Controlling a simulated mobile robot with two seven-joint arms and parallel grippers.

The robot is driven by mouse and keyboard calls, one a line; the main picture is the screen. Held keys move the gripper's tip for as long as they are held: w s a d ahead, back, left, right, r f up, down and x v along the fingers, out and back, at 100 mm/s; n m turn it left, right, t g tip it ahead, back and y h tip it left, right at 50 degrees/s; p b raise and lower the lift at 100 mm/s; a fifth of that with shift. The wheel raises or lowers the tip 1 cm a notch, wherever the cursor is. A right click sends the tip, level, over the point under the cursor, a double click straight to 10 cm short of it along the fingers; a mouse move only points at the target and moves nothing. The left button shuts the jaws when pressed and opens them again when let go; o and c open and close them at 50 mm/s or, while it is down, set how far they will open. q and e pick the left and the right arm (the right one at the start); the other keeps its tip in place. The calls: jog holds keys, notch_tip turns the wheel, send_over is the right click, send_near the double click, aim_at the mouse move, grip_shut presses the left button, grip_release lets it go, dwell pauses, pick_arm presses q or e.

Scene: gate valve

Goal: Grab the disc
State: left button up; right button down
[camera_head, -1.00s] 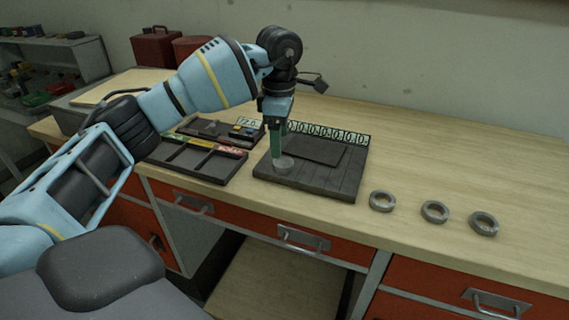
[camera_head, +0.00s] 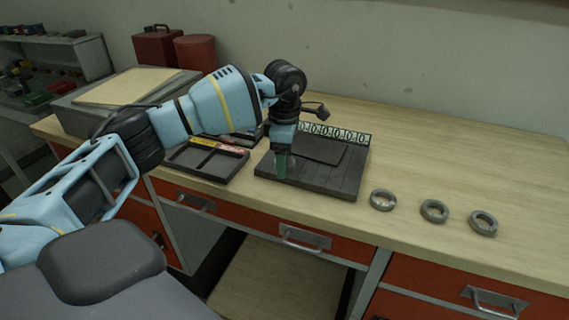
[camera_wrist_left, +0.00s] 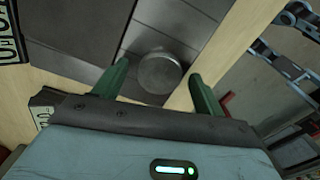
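The disc (camera_wrist_left: 159,73) is a round grey metal piece lying on a dark grooved board (camera_head: 335,184). My left gripper (camera_head: 281,176) points down over the board's front left part and hides the disc in the head view. In the left wrist view, the left gripper (camera_wrist_left: 158,70) is open, with one green finger on each side of the disc and gaps between. I cannot tell whether the fingertips are down at disc height. My right gripper is not in view.
Three grey rings (camera_head: 434,211) lie in a row right of the board. A dark divided tray (camera_head: 205,160) stands left of it, and a strip of number plates (camera_head: 335,133) is behind it. The wooden tabletop (camera_head: 480,150) at the back right is clear.

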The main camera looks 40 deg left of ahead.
pick_arm(q)
jog(key=c, duration=1.2)
jog(key=shift+r, duration=0.2)
jog(key=shift+r, duration=0.55)
notch_tip(320, 180, up, 2)
jog(key=shift+r, duration=0.1)
jog(key=s+d, duration=0.3)
jog(key=s, duration=0.4)
jog(key=s+d+r, duration=0.1)
jog(key=s+d, duration=0.3)
jog(key=s, duration=0.3)
jog(key=shift+d+r, duration=0.2)
jog(key=shift+d, duration=0.1)
